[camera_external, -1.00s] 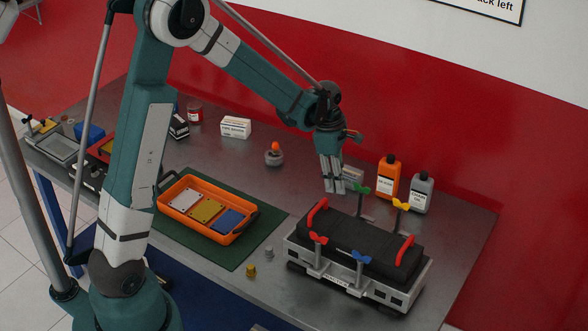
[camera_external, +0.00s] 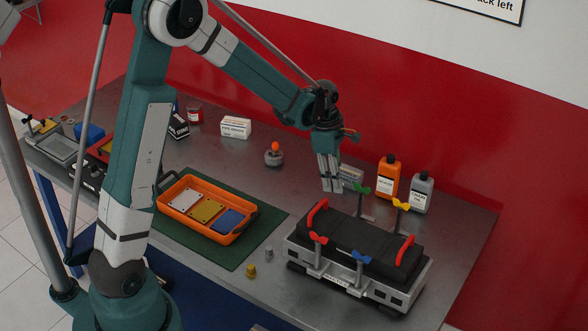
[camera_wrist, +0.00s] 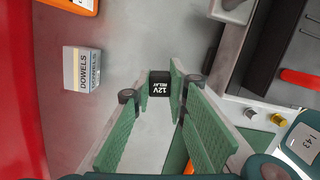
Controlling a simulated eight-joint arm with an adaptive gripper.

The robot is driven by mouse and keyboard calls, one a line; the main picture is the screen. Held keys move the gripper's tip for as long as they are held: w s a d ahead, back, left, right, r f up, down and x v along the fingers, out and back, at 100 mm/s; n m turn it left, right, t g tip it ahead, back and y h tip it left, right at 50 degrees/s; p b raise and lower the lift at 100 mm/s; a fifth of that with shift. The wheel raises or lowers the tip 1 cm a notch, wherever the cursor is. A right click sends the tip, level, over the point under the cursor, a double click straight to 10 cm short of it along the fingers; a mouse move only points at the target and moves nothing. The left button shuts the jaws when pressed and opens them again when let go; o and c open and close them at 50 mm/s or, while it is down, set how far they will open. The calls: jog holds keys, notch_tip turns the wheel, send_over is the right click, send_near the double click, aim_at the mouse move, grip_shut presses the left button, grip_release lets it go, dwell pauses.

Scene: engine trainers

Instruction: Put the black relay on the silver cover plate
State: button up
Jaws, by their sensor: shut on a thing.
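My gripper (camera_external: 331,188) is over the back right of the bench, behind the engine trainer, fingers pointing down. In the wrist view, its fingers are shut on the black relay (camera_wrist: 159,84), marked "12V RELAY", between the fingertips. I cannot make out the relay in the external view. The silver cover plate (camera_external: 185,199) lies in the orange tray (camera_external: 206,235), left of a yellow plate (camera_external: 207,211) and a blue plate (camera_external: 230,220). The tray is to the left of my gripper and nearer the bench's front.
The engine trainer (camera_external: 340,278), with raised coloured handles, stands at right. Orange (camera_external: 387,178) and grey (camera_external: 422,193) bottles stand behind it. A dowels box (camera_wrist: 82,68) is near my gripper. A small pot with an orange knob (camera_external: 274,155) stands between gripper and tray.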

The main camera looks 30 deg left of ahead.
jog(key=s+a+n, duration=0.2)
jog(key=a, duration=1)
notch_tip(320, 180, up, 2)
jog(key=n+b, duration=0.2)
jog(key=n, duration=0.3)
send_over(187, 199)
jog(key=shift+s+a+t+y, duration=0.2)
jog(key=shift+t+y, duration=0.1)
jog(key=shift+t, duration=0.1)
jog(key=shift+f+b, duration=0.6)
jog(key=shift+f, duration=2.25)
jog(key=shift+f, duration=0.1)
jog(key=shift+f+b, duration=0.5)
jog(key=shift+f, duration=1.5)
jog(key=shift+f, duration=0.2)
jog(key=o, duration=0.8)
